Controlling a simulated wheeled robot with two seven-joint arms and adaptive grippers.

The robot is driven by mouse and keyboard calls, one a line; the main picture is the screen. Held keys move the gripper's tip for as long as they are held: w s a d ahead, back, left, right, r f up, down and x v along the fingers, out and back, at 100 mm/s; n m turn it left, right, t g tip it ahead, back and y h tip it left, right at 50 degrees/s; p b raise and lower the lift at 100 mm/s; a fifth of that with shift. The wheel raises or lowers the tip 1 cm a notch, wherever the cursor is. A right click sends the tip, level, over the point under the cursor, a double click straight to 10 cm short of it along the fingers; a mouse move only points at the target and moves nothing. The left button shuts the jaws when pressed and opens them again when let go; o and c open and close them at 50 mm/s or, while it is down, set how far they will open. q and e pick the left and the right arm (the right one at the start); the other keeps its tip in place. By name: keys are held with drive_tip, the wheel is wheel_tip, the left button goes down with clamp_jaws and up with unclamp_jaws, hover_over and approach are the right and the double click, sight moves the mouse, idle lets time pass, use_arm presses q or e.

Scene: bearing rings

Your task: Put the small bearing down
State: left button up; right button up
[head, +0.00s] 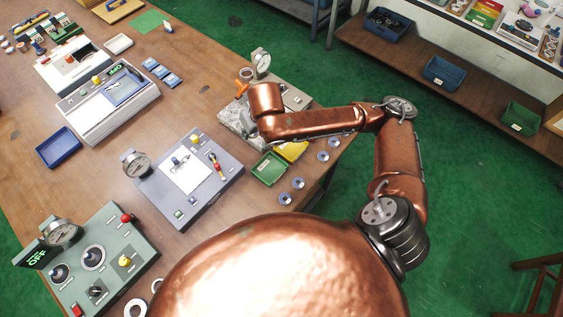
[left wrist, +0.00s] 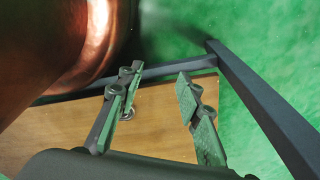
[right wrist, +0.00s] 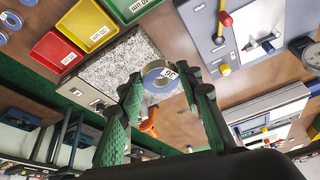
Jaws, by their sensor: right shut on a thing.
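A small bearing ring (right wrist: 153,83), blue-grey with a pale tag, sits between the fingertips of my right gripper (right wrist: 160,84) in the right wrist view. The gripper is shut on it, over the speckled granite block (right wrist: 112,66). Whether the ring touches the block I cannot tell. In the head view my right arm hides this gripper; the granite block (head: 236,119) shows beside the arm's end. My left gripper (left wrist: 157,92) is open and empty in the left wrist view, above a brown wooden surface and green floor.
A green tray (head: 270,168) and a yellow tray (head: 291,151) stand before the block; a red tray (right wrist: 57,53) is beside them. Several small rings (head: 298,183) lie near the table's right edge. An orange item (right wrist: 149,122) and a dial gauge (head: 261,64) are close to the block.

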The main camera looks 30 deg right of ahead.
drive_tip(key=s+d+f+n+y+p, duration=0.1)
drive_tip(key=s+d+f+n+p, duration=0.15)
drive_tip(key=s+p, duration=0.3)
drive_tip(key=s+d+f+n+g+y+p, duration=0.1)
drive_tip(key=s+d+f+n+p, duration=0.1)
drive_tip(key=s+f+n+p, duration=0.3)
drive_tip(key=s+d+f+n+y+p, duration=0.1)
drive_tip(key=s+d+f+p, duration=0.15)
drive_tip(key=s, duration=0.45)
drive_tip(key=p, duration=0.3)
approach(269, 170)
drive_tip(key=shift+w+a+f+n, duration=0.25)
drive_tip(key=shift+w+a+f, duration=0.35)
drive_tip(key=shift+a+f, duration=0.05)
drive_tip(key=shift+w+f, duration=0.35)
drive_tip(key=shift+f, duration=1.8)
drive_tip(key=shift+a, duration=0.1)
